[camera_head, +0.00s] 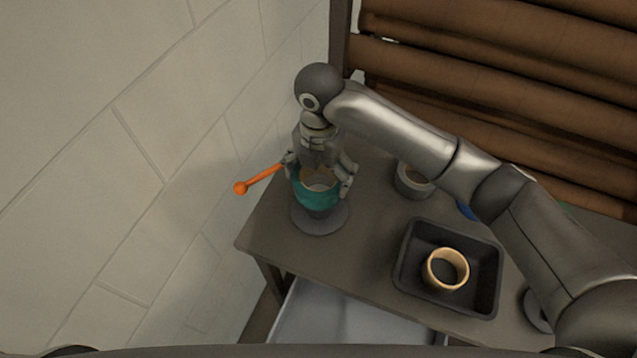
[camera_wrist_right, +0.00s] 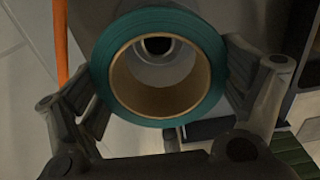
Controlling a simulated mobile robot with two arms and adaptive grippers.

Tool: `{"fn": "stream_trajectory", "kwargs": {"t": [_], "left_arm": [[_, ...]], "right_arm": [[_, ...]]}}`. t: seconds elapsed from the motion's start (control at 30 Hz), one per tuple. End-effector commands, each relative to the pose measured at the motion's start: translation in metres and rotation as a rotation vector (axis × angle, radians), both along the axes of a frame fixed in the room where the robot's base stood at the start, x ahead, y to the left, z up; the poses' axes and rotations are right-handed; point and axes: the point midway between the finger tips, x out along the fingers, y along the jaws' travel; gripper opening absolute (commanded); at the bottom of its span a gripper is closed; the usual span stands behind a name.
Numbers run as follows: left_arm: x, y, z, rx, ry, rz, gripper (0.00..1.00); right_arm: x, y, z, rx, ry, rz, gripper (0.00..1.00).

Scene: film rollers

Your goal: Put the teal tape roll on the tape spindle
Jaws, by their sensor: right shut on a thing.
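The teal tape roll (camera_head: 318,198) has a tan cardboard core. My right gripper (camera_head: 319,178) is shut on it, one finger on each side. The roll is directly over the tape spindle, whose round dark base (camera_head: 320,221) shows below it near the table's left end. In the right wrist view the roll (camera_wrist_right: 208,60) faces the camera, and part of the grey spindle (camera_wrist_right: 160,50) shows through its core, off towards the top. How far the roll is down on the spindle cannot be told. My left gripper is not in view.
An orange ball-ended rod (camera_head: 258,180) sticks out left of the spindle. A black tray (camera_head: 403,268) holds another roll with a tan core (camera_head: 446,270). A grey roll (camera_head: 410,180) stands behind. A pale wall (camera_head: 130,180) lies left; large brown rollers (camera_head: 480,70) are at the back.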

Motion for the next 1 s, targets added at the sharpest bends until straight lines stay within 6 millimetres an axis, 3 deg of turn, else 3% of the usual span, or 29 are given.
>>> {"fn": "stream_trajectory", "kwargs": {"t": [0.07, 0.33, 0.8, 1.0], "left_arm": [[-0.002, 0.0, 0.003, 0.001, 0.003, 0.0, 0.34], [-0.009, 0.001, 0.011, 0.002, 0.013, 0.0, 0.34], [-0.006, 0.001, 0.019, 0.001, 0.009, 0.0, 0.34], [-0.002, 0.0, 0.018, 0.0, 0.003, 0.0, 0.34]], "right_arm": [[0.003, 0.0, 0.001, 0.003, 0.003, 0.006, 0.61], [0.003, -0.001, -0.044, 0.003, 0.005, 0.007, 0.61], [0.003, 0.0, -0.095, 0.002, 0.002, 0.008, 0.61], [0.004, 0.0, -0.097, 0.004, 0.001, 0.008, 0.61]]}}
